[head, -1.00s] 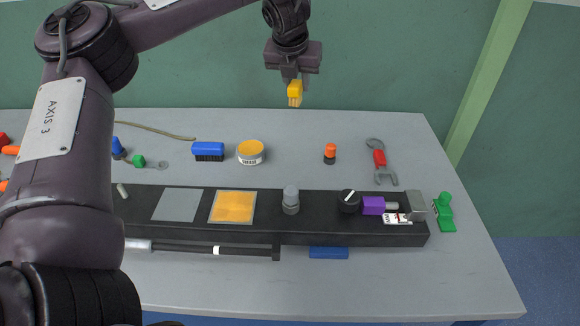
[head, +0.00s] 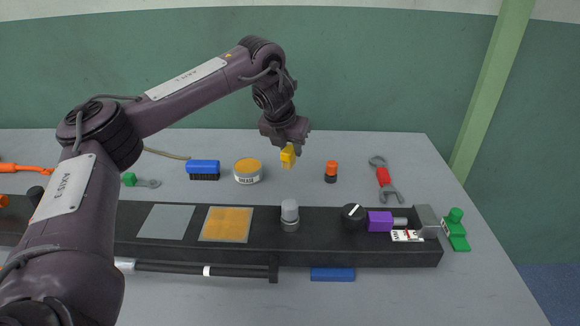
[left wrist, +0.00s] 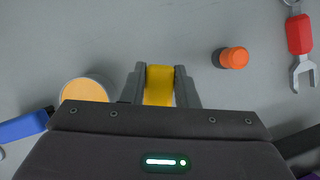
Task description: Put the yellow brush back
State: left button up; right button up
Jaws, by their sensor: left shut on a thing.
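The yellow brush (head: 288,155) is held by my left gripper (head: 287,146), which is shut on it above the grey table, behind the black rail. In the left wrist view the yellow brush (left wrist: 159,85) sits between the two fingers. On the rail, a grey square (head: 166,221) and a yellow-orange square (head: 226,224) with a grey border lie side by side. My right gripper is not in view.
A blue brush (head: 204,169), a yellow-topped tin (head: 248,171), an orange-capped bottle (head: 331,172) and a red-handled wrench (head: 384,180) stand or lie behind the rail (head: 330,248). A clear-topped lamp (head: 290,214), black knob (head: 353,216) and purple block (head: 380,222) sit on the rail.

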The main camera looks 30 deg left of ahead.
aim_at(287, 150)
pick_arm(q)
jog(key=shift+f, duration=2.3)
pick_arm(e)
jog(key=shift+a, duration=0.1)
pick_arm(q)
jog(key=shift+f, duration=0.1)
jog(key=o, duration=0.9)
jog(key=p+v, duration=0.1)
jog(key=v, duration=0.7)
jog(key=shift+w, duration=0.15)
jog(key=p+v, duration=0.2)
jog(key=v, duration=0.2)
jog(key=shift+s, duration=0.2)
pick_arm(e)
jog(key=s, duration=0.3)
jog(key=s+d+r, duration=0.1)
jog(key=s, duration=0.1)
